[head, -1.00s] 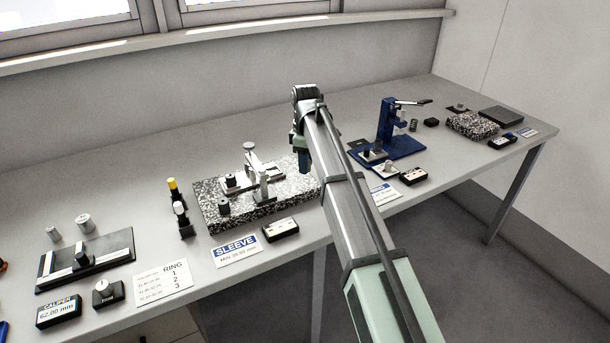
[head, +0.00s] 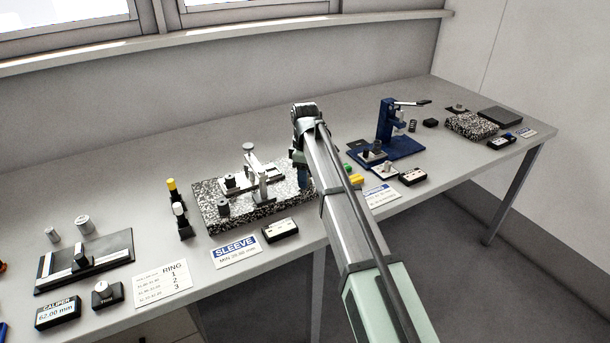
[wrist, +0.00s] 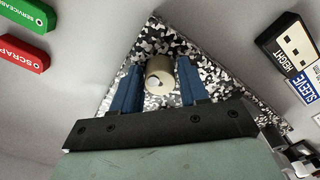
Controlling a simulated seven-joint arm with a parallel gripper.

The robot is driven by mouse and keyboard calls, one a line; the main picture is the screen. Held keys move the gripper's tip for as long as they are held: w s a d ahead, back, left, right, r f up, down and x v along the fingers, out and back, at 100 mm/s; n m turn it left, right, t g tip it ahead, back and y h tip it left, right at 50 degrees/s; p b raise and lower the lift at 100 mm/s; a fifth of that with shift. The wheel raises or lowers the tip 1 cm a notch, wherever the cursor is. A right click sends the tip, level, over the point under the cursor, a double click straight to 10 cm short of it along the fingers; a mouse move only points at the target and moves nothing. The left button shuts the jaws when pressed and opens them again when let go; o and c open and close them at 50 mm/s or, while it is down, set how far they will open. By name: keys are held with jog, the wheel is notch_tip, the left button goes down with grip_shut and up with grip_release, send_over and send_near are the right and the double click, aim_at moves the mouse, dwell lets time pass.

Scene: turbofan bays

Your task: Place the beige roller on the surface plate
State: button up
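The beige roller (wrist: 160,76) is between the two blue fingers of my gripper (wrist: 161,74) in the wrist view. A hole shows in its near end. The speckled surface plate (wrist: 208,72) is behind and below the roller. Whether the roller touches the plate cannot be told. In the head view my gripper (head: 304,184) is low at the right end of the surface plate (head: 240,222), and the roller is hidden there.
A metal gauge stand (head: 258,178) and dark cylindrical pieces stand on the plate, left of my gripper. A black height box (head: 280,229) and sleeve card (head: 236,252) lie in front. A blue press (head: 388,135) stands to the right. Green (wrist: 28,14) and red tags (wrist: 24,50) lie beside the plate.

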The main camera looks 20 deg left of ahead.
jog(key=shift+o, duration=1.2)
jog(key=shift+r, duration=0.1)
notch_tip(320, 180, up, 12)
